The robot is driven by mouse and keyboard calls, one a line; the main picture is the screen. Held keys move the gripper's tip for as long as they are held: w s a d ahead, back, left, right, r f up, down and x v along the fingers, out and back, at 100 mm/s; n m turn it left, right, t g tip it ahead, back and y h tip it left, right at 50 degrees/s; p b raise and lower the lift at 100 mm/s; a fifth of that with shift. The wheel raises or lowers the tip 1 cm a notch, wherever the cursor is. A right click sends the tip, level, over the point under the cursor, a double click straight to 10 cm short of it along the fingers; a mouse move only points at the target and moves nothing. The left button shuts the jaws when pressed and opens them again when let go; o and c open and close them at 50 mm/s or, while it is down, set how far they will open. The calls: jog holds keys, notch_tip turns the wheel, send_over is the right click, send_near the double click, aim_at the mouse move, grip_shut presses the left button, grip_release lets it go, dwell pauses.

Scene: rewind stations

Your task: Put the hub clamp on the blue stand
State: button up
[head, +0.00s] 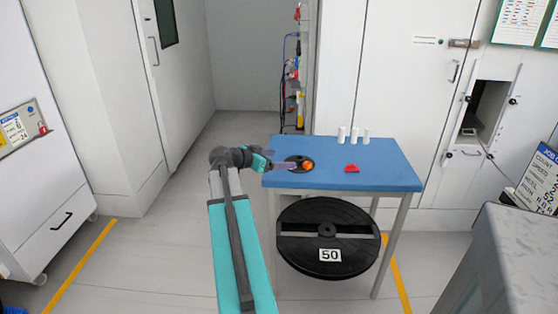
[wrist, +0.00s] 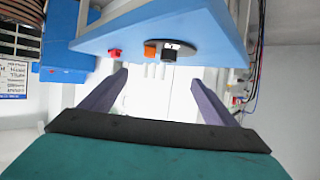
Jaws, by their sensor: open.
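A blue-topped table (head: 350,165) stands ahead; I take it for the blue stand, though a smaller blue block (wrist: 65,62) also shows in the wrist view. A black disc (head: 291,160) with a raised knob lies near the table's left edge, with an orange piece (head: 307,165) at its right side. Which of these is the hub clamp I cannot tell for sure. My gripper (wrist: 160,80) is open and empty, at the table's left edge.
A red piece (head: 352,168) and three white cylinders (head: 354,134) stand on the tabletop. A large black reel marked 50 (head: 328,230) sits under it. A grey counter (head: 515,260) is at the right. The tabletop's right part is clear.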

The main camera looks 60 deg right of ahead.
aim_at(263, 183)
dwell(0.5)
